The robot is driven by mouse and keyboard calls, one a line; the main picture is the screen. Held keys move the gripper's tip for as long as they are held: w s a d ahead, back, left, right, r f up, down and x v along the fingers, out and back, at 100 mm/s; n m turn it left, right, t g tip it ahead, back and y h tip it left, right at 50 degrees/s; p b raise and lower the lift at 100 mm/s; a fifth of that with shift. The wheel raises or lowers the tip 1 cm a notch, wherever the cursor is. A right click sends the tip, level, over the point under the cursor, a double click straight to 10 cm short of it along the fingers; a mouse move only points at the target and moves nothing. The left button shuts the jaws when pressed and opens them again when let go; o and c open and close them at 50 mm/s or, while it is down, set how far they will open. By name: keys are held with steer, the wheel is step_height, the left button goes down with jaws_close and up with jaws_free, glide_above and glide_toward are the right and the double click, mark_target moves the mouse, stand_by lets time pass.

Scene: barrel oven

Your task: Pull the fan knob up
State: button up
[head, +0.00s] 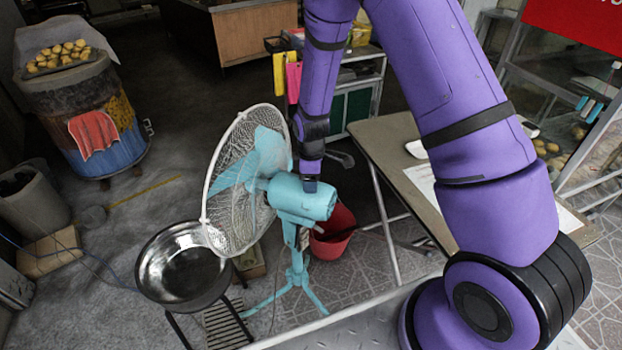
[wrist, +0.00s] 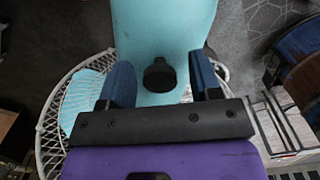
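A turquoise pedestal fan (head: 318,204) with a white wire cage (head: 213,188) stands in the middle of the head view. In the wrist view, its black fan knob (wrist: 160,76) sits on the turquoise motor housing (wrist: 165,28). My gripper (wrist: 162,70) is open, with one blue finger on each side of the knob and a visible gap on both sides. In the head view, my gripper (head: 310,184) is at the top of the housing and hides the knob. I cannot tell how far the fingertips are above the housing.
A metal bowl (head: 165,285) on a stand is left of the fan. A red bucket (head: 333,238) is behind its pole. A table (head: 392,148) stands to the right. A barrel oven (head: 78,110) is at the far left, with open floor between.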

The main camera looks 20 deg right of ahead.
jaws_close()
steer(key=shift+r, duration=0.85)
steer(key=shift+o, duration=0.2)
jaws_free()
step_height(320, 180, up, 11)
